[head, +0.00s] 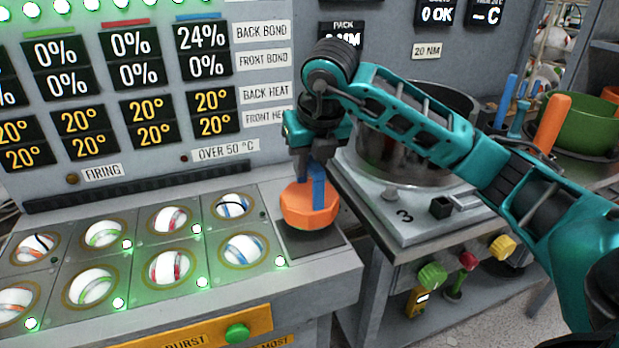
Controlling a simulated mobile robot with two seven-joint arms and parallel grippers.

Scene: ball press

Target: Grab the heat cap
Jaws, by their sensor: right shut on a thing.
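The heat cap is an orange, many-sided cap (309,208) with a blue upright handle on top. It is over a dark square pad at the right end of the ball panel; I cannot tell whether it rests on the pad or is slightly above it. My right gripper (318,168) comes down from above and is shut on the blue handle. Its fingers partly hide the handle. My left gripper does not show.
The ball panel (190,285) holds several striped balls in round sockets, with lit green dots. Behind it stands a display wall of percentages and temperatures. To the right are a large metal pot (400,160), coloured knobs and a green bowl (590,122).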

